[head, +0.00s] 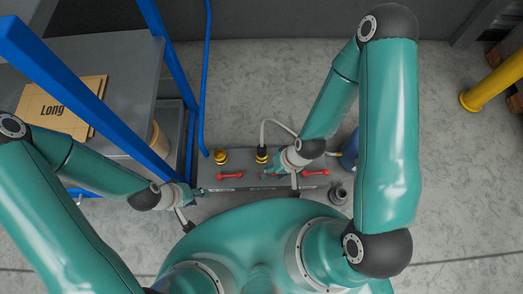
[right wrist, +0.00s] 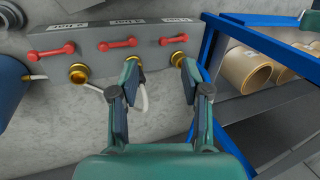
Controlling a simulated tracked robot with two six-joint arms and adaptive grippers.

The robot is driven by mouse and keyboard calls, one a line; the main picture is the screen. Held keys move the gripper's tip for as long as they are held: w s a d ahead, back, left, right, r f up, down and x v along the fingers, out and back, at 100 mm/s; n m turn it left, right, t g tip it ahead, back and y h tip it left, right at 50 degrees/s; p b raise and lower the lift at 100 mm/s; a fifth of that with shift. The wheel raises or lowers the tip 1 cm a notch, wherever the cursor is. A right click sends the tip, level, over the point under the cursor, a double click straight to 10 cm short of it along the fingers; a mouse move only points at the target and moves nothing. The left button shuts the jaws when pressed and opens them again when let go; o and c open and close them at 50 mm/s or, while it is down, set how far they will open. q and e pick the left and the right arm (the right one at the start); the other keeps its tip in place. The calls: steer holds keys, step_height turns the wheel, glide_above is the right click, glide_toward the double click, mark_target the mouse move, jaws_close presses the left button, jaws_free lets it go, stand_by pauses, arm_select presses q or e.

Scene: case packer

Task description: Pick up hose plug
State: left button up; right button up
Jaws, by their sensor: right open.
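The hose plug (head: 262,153) is a dark fitting with a brass collar and a pale hose at the grey valve manifold (head: 240,184), in the head view. In the right wrist view, the white hose (right wrist: 144,96) shows beside my left-hand finger, which hides most of the plug. My right gripper (head: 272,172) is over the manifold, close to the plug. In the right wrist view the gripper (right wrist: 160,75) is open, with nothing seen held between its fingers. My left gripper (head: 196,193) is by the manifold's left end; its opening is too small to tell.
Red handles (right wrist: 116,44) and brass ports (right wrist: 79,72) line the manifold. A blue drum (right wrist: 12,90) stands beside it. A blue-framed rack (right wrist: 235,30) with tan rolls (right wrist: 246,70) is on the other side. A dark round fitting (head: 339,194) lies on the floor.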

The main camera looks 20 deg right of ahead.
mark_target(262, 147)
steer(key=o, duration=0.3)
steer(key=w+f+t+h+b, duration=0.1)
steer(key=w+f+b, duration=0.2)
steer(key=w, duration=0.1)
steer(key=w+f+m+t+h+b, duration=0.1)
steer(key=w+f+h+b, duration=0.1)
steer(key=w+f+b, duration=0.1)
steer(key=w+f+m+t+h+b, duration=0.1)
steer(key=w+f+h+b, duration=0.1)
steer(key=w+f+b, duration=0.2)
steer(key=shift+w+d+f, duration=0.1)
steer(key=shift+w+f, duration=0.1)
steer(key=shift+w, duration=0.3)
steer(key=shift+w+f, duration=0.15)
steer(key=shift+w, duration=0.35)
steer(key=shift+m+h, duration=0.4)
steer(key=shift+m, duration=0.1)
steer(key=b+x, duration=0.1)
steer(key=x, duration=0.3)
steer(key=w+b+x, duration=0.1)
steer(key=b+x, duration=0.1)
steer(key=x, duration=0.2)
steer(key=b+x, duration=0.2)
steer(key=x, duration=0.2)
steer(key=shift+w, duration=0.2)
steer(key=b+x, duration=0.2)
steer(key=x, duration=0.2)
steer(key=shift+b, duration=0.35)
steer(key=shift+w+f, duration=0.2)
steer(key=shift+f, duration=0.25)
